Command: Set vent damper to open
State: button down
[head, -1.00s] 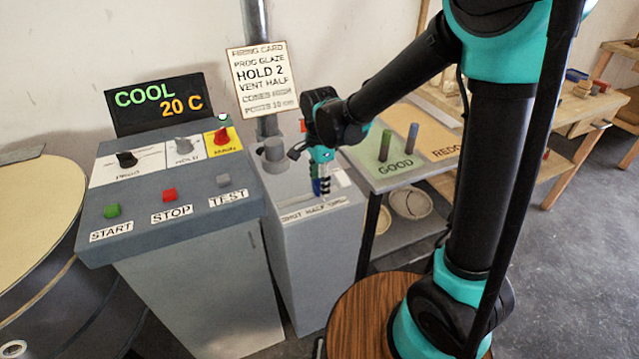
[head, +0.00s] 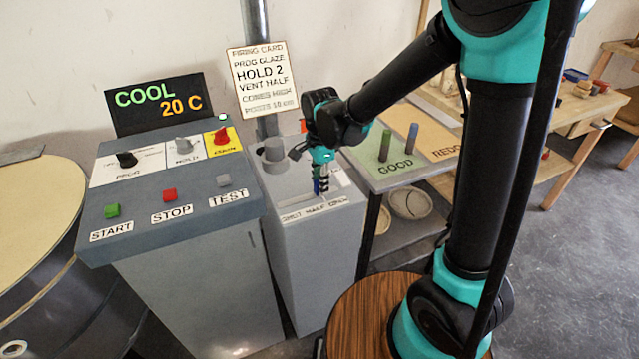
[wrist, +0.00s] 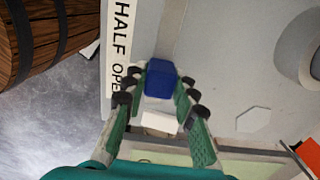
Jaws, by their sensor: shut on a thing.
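The vent damper is a slider with a blue knob (wrist: 162,80) in a straight slot on top of a grey pedestal (head: 315,240). A label reading SHUT HALF OPEN (head: 314,208) runs along its front edge. My gripper (head: 321,186) is shut on the blue knob, one finger on each side. In the wrist view, the knob is beside the word OPEN, past HALF, and the slot (wrist: 173,30) stretches away on the HALF side. In the head view, the fingers largely hide the knob.
A grey control panel (head: 240,205) with knobs and buttons stands left of the pedestal. A grey pipe (head: 256,25) rises behind. A shelf table with GOOD and REDO areas (head: 400,165) is at the right.

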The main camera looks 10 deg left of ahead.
jog(key=shift+w+d, duration=0.6)
jog(key=shift+d, duration=0.4)
jog(key=shift+w+d, duration=0.6)
jog(key=shift+d, duration=0.35)
jog(key=c, duration=1.2)
grip_release()
jog(key=shift+d, duration=0.1)
notch_tip(320, 180, up, 12)
jog(key=s+d+f+n+t, duration=0.1)
jog(key=s+d+f+n, duration=0.3)
jog(key=d, duration=0.4)
jog(key=s+d+f+n+t, duration=0.1)
jog(key=s+d+f+n, duration=0.2)
jog(key=d, duration=0.5)
jog(key=s+d+f+n+t, duration=0.2)
jog(key=s+d+f+n, duration=0.2)
jog(key=d, duration=0.4)
notch_tip(320, 180, down, 2)
jog(key=shift+s+f+n, duration=0.1)
jog(key=shift+s+n, duration=0.2)
jog(key=shift+s, duration=0.15)
